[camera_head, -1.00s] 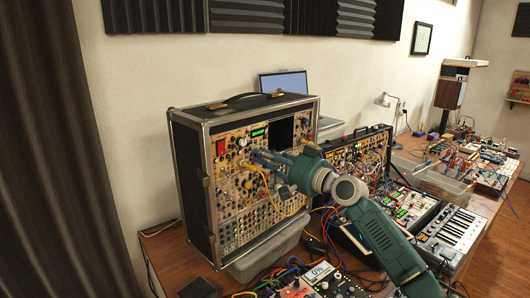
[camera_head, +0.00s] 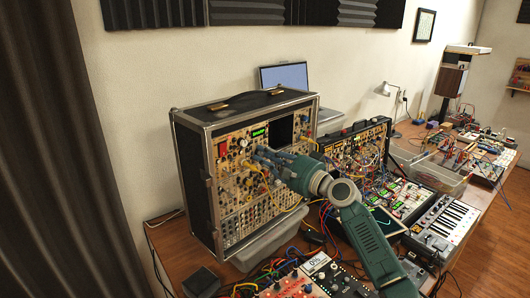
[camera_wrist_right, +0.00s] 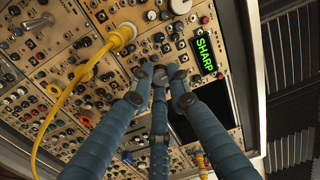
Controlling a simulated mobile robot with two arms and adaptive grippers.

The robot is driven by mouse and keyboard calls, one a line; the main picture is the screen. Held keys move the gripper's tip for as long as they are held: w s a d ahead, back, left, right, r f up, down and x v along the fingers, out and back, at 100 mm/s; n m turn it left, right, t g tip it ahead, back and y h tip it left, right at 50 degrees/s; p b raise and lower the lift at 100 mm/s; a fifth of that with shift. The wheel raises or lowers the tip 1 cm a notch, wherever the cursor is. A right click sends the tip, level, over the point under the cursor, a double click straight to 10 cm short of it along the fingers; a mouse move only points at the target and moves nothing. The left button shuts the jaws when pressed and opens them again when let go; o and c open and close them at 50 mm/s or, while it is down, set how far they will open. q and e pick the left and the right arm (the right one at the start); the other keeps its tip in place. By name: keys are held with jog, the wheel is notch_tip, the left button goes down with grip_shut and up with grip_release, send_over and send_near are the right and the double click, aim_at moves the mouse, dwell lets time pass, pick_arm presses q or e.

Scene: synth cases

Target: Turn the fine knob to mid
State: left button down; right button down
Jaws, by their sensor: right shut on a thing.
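The tall modular synth case (camera_head: 190,185) stands at the left end of the table in the head view. Its tan panel has many knobs and cables. My right gripper (camera_head: 260,155) reaches its upper part. In the right wrist view my right gripper (camera_wrist_right: 161,79) has its blue fingers closed around a small dark knob (camera_wrist_right: 160,71). The fingers hide most of it, and I cannot read its label or pointer. The green display (camera_wrist_right: 205,50) beside it reads SHARP; it also shows in the head view (camera_head: 259,132). My left gripper is not in view.
A yellow cable (camera_wrist_right: 70,87) is plugged in close to the fingers and hangs down. A second synth case (camera_head: 354,146), a keyboard (camera_head: 448,226) and several cabled boxes crowd the table to the right. A grey bin (camera_head: 270,243) sits below the tall case.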

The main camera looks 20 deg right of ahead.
jog(key=shift+d+r, duration=0.1)
dwell(0.5)
jog(key=c, duration=1.7)
grip_release()
jog(key=shift+o, duration=0.2)
jog(key=v, duration=1.2)
